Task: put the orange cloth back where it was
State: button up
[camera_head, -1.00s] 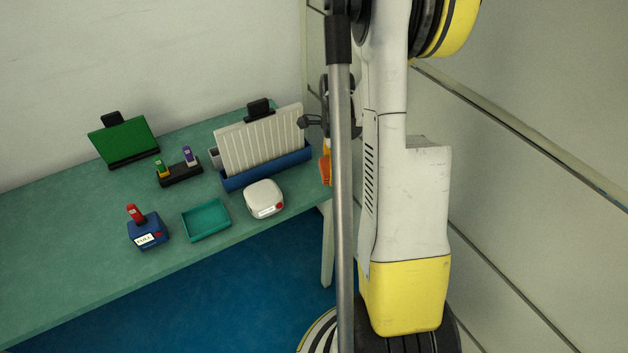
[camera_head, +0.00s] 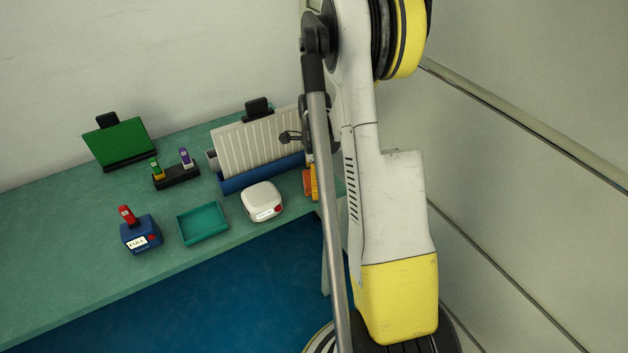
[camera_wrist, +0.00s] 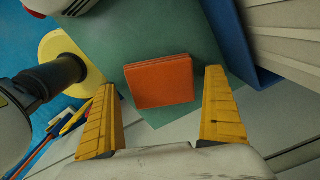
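The orange cloth (camera_wrist: 160,82) is a folded, layered rectangle on the green worktop in the wrist view. It lies near the worktop's edge, between and beyond my fingertips. My gripper (camera_wrist: 160,88) is open, with one yellow finger on each side of the cloth in the picture and no visible grip on it. In the head view my gripper (camera_head: 313,182) is partly hidden by my arm, at the right end of the worktop. An orange patch (camera_head: 306,183) beside the finger there looks like the cloth.
The green worktop (camera_head: 60,235) carries a white ribbed rack in a blue base (camera_head: 262,174), a white rounded box (camera_head: 262,203), a teal tray (camera_head: 203,223), a blue box with a red stick (camera_head: 141,235) and a green panel (camera_head: 119,143). A wall stands close on the right.

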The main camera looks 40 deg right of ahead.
notch_tip(320, 180, up, 12)
jog(key=p, duration=0.4)
jog(key=a+r+n+t, duration=0.1)
jog(key=a+r+n, duration=0.5)
jog(key=a+r, duration=0.15)
jog(key=s+a+r+n+t, duration=0.3)
jog(key=s+a+n, duration=0.3)
jog(key=a+n, duration=0.3)
jog(key=s+a+r+n+t, duration=0.3)
jog(key=s+a+r+n, duration=0.1)
jog(key=a+n, duration=0.6)
jog(key=s+a, duration=0.1)
jog(key=a, duration=0.1)
jog(key=shift+s+a+r, duration=0.35)
jog(key=shift+s, duration=0.05)
